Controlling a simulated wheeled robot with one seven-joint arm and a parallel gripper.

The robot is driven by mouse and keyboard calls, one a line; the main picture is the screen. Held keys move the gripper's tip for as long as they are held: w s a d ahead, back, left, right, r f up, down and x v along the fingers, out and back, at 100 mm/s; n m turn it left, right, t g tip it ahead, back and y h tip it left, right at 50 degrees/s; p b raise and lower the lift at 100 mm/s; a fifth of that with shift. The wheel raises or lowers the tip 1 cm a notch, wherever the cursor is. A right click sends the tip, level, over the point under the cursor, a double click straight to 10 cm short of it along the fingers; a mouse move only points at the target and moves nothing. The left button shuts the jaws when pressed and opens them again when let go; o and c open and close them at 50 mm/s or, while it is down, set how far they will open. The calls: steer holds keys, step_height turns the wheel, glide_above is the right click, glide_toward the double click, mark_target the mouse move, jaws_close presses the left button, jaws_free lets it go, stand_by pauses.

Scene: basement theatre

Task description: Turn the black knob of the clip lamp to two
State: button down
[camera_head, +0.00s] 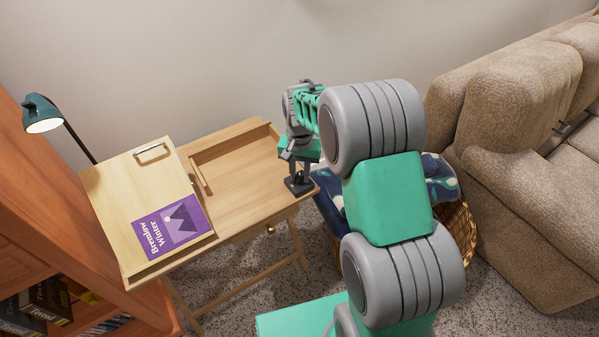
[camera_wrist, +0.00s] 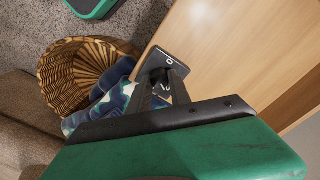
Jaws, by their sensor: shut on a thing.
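The clip lamp (camera_head: 42,112) has a teal shade on a thin dark stem behind the desk at the far left, and the inside of its shade glows. A small dark box (camera_head: 297,185) sits at the right corner of the wooden desk (camera_head: 240,190). In the wrist view the dark box (camera_wrist: 165,60) shows a white mark like a zero. My gripper (camera_wrist: 165,82) points down at this box, shut on what seems to be its black knob. The fingers hide most of the knob, and I cannot read its setting.
A tilted board with a purple book (camera_head: 172,222) covers the desk's left part. A wicker basket (camera_wrist: 82,75) with blue patterned cloth (camera_wrist: 112,100) stands beside the desk's right edge. A beige sofa (camera_head: 510,110) is at the right, a wooden bookshelf (camera_head: 50,230) at the left.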

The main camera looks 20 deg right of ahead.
mark_target(300, 176)
stand_by(0.3)
steer(key=c, duration=1.2)
jaws_free()
steer(key=shift+r, duration=0.1)
step_height(300, 176, up, 8)
steer(key=shift+f, duration=0.2)
